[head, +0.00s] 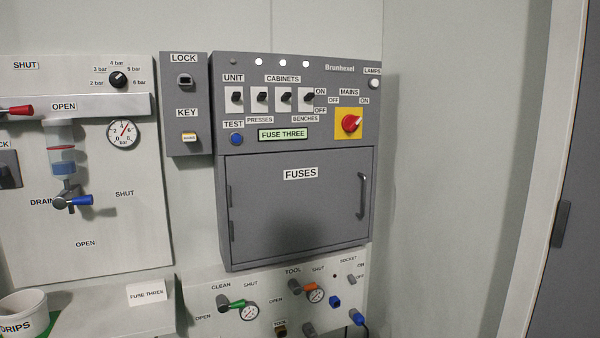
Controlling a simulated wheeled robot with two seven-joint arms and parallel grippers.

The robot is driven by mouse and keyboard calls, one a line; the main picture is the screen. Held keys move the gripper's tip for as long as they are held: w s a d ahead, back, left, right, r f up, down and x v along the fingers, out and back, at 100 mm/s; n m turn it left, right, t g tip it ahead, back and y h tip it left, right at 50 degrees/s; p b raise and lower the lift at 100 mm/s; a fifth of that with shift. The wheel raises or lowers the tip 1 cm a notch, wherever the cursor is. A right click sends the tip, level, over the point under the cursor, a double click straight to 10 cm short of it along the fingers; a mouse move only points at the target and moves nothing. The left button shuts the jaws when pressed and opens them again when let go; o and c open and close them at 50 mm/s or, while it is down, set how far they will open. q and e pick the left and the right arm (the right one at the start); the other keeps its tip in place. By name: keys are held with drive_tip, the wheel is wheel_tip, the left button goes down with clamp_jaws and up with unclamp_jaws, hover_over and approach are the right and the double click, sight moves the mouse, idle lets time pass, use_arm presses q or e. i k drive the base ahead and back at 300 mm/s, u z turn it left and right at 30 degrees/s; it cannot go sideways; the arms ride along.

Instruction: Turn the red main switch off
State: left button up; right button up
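The red main switch (351,123) is a rotary knob on a yellow plate at the upper right of the grey Brunhexel cabinet (300,147). The label MAINS is above it, with OFF at its upper left and ON at its upper right. The knob's handle slants up to the right, toward the ON side. Nothing covers the switch. Neither of my grippers shows in the head view.
The cabinet has a row of black toggles (272,98), a blue TEST button (236,139), a FUSE THREE display (283,134) and a closed FUSES door (290,205) with a handle. A valve panel (105,200) is left. Space before the switch is clear.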

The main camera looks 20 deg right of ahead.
sight(350, 122)
drive_tip(key=k, duration=0.6)
drive_tip(key=z, duration=0.35)
drive_tip(key=i, duration=1.55)
drive_tip(key=u, duration=0.2)
